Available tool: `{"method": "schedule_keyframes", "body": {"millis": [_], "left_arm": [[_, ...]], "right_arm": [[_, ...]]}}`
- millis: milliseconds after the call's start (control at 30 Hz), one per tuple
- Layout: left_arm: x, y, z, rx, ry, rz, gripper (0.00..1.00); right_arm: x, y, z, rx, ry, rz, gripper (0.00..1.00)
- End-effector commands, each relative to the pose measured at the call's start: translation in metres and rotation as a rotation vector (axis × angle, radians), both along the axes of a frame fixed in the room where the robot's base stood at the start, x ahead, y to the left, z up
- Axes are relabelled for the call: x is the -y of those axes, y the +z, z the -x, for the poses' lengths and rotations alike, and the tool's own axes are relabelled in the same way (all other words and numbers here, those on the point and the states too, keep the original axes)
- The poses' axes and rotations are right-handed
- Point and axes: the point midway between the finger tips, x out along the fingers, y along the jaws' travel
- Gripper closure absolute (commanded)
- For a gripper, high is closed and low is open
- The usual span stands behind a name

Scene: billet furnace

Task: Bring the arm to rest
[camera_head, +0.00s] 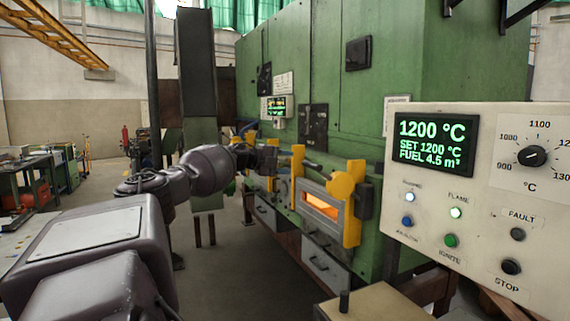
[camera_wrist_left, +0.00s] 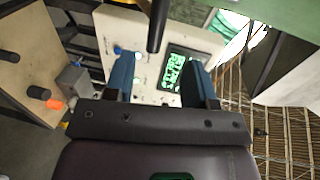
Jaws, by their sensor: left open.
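My left arm reaches in from the lower left in the head view, and its left gripper (camera_head: 268,158) is beside the front of the green furnace (camera_head: 285,85). The gripper is small and dark there, close to the yellow door frame. In the left wrist view its two blue fingers (camera_wrist_left: 160,66) stand apart, with no object clamped between them. A dark rod (camera_wrist_left: 157,25) comes down from the top of that view toward the gap; I cannot tell how far it is from the fingers. My right gripper is in neither view.
The furnace opening (camera_head: 322,206) glows orange between yellow door parts (camera_head: 350,222). The control panel (camera_head: 470,235), reading 1200 °C, stands at the right and also shows in the wrist view (camera_wrist_left: 135,45). A beige bench (camera_head: 375,305) is at the bottom.

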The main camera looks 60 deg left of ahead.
Motion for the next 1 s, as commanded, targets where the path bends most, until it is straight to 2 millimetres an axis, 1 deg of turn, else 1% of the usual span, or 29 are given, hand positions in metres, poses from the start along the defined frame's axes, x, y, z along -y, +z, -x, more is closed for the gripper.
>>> {"method": "schedule_keyframes", "body": {"millis": [233,467,567,667,767,800,867,900,967,1000], "left_arm": [[0.000,0.000,0.000,0.000,0.000,0.000,0.49],[0.000,0.000,0.000,0.000,0.000,0.000,0.49],[0.002,-0.009,-0.002,-0.004,-0.002,0.009,0.49],[0.010,-0.038,-0.008,-0.013,-0.007,0.038,0.49],[0.026,-0.087,-0.015,-0.027,-0.013,0.091,0.49],[0.034,-0.110,-0.018,-0.034,-0.012,0.117,0.49],[0.048,-0.145,-0.020,-0.045,-0.011,0.158,0.49],[0.058,-0.168,-0.021,-0.051,-0.009,0.186,0.49],[0.073,-0.201,-0.020,-0.060,-0.005,0.228,0.49],[0.084,-0.223,-0.019,-0.068,-0.001,0.257,0.49]], "right_arm": [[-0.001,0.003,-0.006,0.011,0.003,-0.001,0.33],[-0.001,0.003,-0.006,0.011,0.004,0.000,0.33],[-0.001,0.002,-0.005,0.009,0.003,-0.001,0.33],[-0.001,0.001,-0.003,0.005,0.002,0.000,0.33],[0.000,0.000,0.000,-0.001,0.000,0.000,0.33],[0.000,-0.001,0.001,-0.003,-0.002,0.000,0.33],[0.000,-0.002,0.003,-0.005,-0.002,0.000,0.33],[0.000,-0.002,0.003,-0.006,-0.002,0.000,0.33],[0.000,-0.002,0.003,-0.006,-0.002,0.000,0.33],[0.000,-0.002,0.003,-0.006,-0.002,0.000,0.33]]}}
